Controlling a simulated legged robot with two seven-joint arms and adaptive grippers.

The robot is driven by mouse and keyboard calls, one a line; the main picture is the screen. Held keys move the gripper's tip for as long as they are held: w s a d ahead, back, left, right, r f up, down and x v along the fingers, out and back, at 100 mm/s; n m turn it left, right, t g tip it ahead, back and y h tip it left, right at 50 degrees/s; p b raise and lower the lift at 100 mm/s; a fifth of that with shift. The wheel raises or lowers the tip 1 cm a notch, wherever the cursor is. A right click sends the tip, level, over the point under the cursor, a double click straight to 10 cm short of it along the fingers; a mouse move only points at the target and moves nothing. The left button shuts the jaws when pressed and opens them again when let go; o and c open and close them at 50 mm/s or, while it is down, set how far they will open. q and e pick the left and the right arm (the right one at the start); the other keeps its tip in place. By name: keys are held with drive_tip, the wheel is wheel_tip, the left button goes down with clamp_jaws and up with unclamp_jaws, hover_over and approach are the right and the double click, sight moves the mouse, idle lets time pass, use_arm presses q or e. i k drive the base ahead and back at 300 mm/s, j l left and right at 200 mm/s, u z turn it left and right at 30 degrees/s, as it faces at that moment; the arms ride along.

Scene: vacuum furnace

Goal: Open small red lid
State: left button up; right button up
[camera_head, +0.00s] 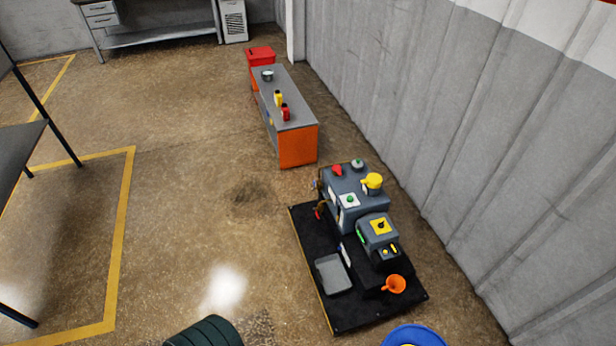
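A grey machine (352,192) stands on a black platform near the right wall. On its top at the back left is a small red part (337,170), which may be the small red lid; it is too small to tell if it is open or shut. A larger yellow cap (373,181) and a grey-green knob (357,164) sit on the same top. Neither of my grippers shows in the head view.
The black platform (352,313) also bears a grey tray (333,273) and an orange funnel (395,284). An orange-sided workbench (298,147) holds yellow and red bottles behind the machine. A blue round object (413,336) is at the bottom edge.

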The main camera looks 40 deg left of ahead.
sight(337, 168)
drive_tip(key=l+u, duration=0.2)
drive_tip(key=u, duration=0.95)
drive_tip(key=j+z, duration=0.15)
drive_tip(key=z, duration=0.45)
drive_tip(key=i+j+z, duration=0.35)
drive_tip(key=j+z, duration=0.15)
drive_tip(key=j, duration=0.2)
drive_tip(key=i+j+z, duration=0.1)
drive_tip(key=j+z, duration=0.15)
drive_tip(key=j, duration=0.15)
drive_tip(key=j+z, duration=0.25)
drive_tip(key=j, duration=0.2)
drive_tip(key=i, duration=0.05)
